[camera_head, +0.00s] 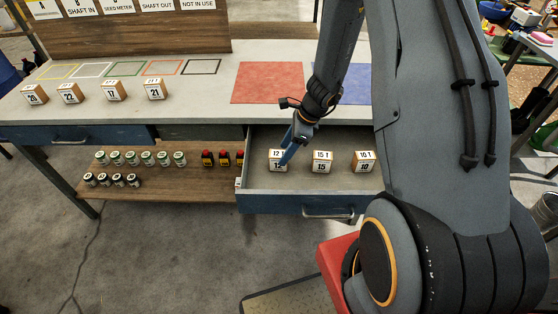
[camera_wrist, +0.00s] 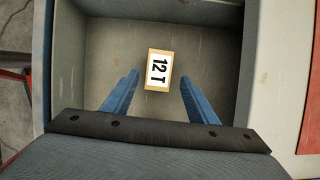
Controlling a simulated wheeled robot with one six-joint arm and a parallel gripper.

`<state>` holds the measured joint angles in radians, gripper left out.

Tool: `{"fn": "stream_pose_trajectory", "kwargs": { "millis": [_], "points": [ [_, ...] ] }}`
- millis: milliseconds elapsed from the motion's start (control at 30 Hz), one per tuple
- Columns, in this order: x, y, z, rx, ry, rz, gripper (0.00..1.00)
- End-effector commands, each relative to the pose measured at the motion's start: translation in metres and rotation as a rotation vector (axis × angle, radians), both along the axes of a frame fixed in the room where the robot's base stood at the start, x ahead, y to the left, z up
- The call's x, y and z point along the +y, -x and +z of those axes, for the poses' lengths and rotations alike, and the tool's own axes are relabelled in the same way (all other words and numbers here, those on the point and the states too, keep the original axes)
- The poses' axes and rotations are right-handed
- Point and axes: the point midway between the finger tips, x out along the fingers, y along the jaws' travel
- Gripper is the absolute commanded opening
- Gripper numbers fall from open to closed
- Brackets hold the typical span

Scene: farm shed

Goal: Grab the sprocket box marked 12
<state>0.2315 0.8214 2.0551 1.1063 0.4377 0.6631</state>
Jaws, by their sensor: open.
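The sprocket box marked 12 (camera_head: 278,159) is a small white and tan box in the open drawer (camera_head: 258,201), the leftmost of three boxes there. In the wrist view the box (camera_wrist: 159,70) lies near the middle of the picture, its white label reading "12 T" turned sideways. In the wrist view my gripper (camera_wrist: 158,81) is open, with one blue finger on each side below the box. Nothing is between the fingers.
A box marked 15 (camera_head: 322,161) and another box (camera_head: 363,161) stand to the right in the same drawer. The drawer walls surround them. Several numbered boxes stand on the bench top (camera_head: 200,97) at left. Jars and red-black bottles (camera_head: 223,158) stand on the lower shelf.

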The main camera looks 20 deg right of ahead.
Motion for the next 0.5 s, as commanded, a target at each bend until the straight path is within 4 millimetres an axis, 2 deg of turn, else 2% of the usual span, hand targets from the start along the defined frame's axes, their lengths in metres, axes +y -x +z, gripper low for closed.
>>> {"fn": "stream_pose_trajectory", "kwargs": {
  "millis": [500],
  "points": [
    [0.023, -0.005, -0.045, 0.0, 0.001, 0.003, 0.53]
  ]
}}
